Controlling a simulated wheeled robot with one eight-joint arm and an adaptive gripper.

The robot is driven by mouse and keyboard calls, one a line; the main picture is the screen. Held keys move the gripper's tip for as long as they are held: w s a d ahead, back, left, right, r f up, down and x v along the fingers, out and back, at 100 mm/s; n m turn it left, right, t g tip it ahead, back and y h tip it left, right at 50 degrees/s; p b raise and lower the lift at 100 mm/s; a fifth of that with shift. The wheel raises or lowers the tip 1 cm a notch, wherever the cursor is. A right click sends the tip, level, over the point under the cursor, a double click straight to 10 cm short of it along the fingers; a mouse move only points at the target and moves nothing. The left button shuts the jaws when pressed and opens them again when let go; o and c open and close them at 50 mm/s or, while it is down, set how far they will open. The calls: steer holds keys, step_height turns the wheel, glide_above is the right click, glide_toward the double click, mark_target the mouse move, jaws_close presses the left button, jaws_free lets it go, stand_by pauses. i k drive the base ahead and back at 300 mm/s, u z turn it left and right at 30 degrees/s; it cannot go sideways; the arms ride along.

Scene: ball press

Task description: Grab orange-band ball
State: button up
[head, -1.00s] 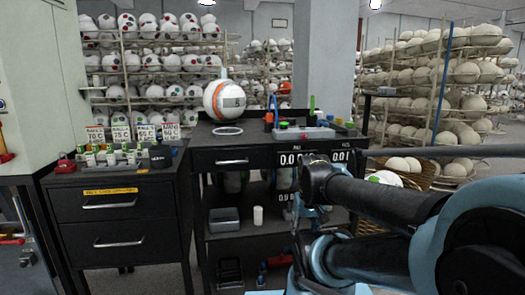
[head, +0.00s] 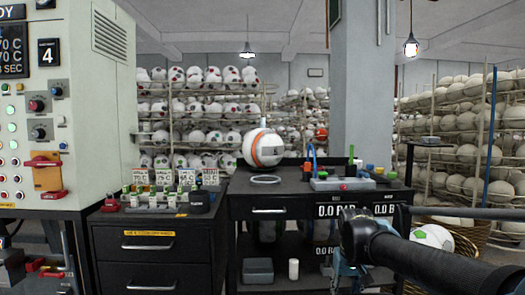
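The orange-band ball (head: 263,148) is white with an orange stripe on its left side and a grey printed patch. It is at the rear left of the black cart (head: 272,229), just above and behind a pale flat ring (head: 265,179). I cannot tell what it rests on. A thin pale upright shows above its top. My arm reaches in from the right, well to the right of and below the ball. My gripper's fingers are not visible.
A grey tool tray (head: 342,184) with bottles stands right of the ball. A black drawer cabinet (head: 152,238) with small labelled bottles is to the left, beside a control panel machine (head: 95,105). A basket (head: 466,239) and a pillar (head: 363,100) are right. Ball racks fill the back.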

mark_target(262, 148)
steer(key=z, duration=1.85)
steer(key=k, duration=0.85)
steer(key=u, duration=1.75)
steer(key=i, duration=0.5)
steer(key=z, duration=0.1)
